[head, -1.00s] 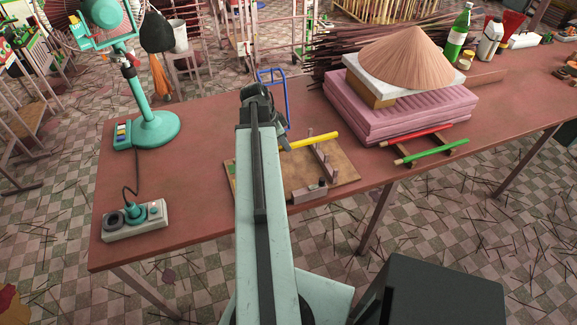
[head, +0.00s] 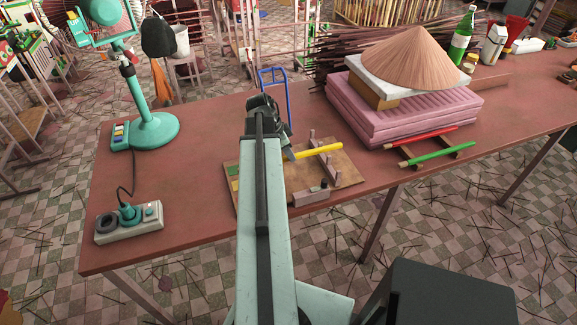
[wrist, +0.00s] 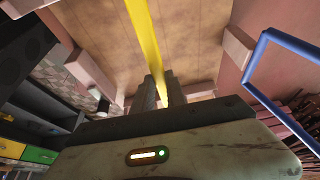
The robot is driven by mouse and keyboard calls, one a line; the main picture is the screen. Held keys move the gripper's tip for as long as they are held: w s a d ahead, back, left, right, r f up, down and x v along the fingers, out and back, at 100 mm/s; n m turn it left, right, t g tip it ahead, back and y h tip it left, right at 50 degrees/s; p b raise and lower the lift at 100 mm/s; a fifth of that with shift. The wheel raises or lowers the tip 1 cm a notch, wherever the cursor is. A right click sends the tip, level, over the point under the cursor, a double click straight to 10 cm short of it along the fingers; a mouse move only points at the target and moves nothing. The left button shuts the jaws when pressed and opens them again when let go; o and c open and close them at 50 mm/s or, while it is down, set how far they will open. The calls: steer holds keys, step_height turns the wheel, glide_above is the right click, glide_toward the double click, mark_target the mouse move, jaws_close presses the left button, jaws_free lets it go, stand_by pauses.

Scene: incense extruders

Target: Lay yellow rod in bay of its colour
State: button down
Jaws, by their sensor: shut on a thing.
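The yellow rod (head: 320,149) is held over a flat wooden board (head: 345,175) on the red table. My gripper (head: 285,154) is shut on the rod's left part, and the rod reaches out to the right near the board's short upright posts. In the wrist view my gripper's fingers (wrist: 160,90) close on the yellow rod (wrist: 142,35), with the board behind it. Whether the rod touches the board or posts I cannot tell. The board's left edge shows a green patch (head: 233,170) and a yellow patch (head: 235,185). My arm hides part of the board.
A red rod (head: 420,138) and a green rod (head: 440,154) lie on a rack at the right. A blue frame (head: 274,85) stands behind my gripper. A teal fan (head: 150,125) and power strip (head: 130,223) are left.

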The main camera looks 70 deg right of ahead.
steer(key=shift+f+b, duration=1.1)
steer(key=shift+f, duration=0.6)
steer(key=c, duration=1.4)
jaws_free()
steer(key=shift+o, duration=0.2)
steer(key=shift+r, duration=0.1)
steer(key=shift+r+p, duration=0.3)
steer(key=shift+p, duration=0.1)
steer(key=p+v, duration=1.1)
steer(key=shift+s+r, duration=0.1)
steer(key=shift+r, duration=0.3)
steer(key=shift+w+a+r, duration=0.2)
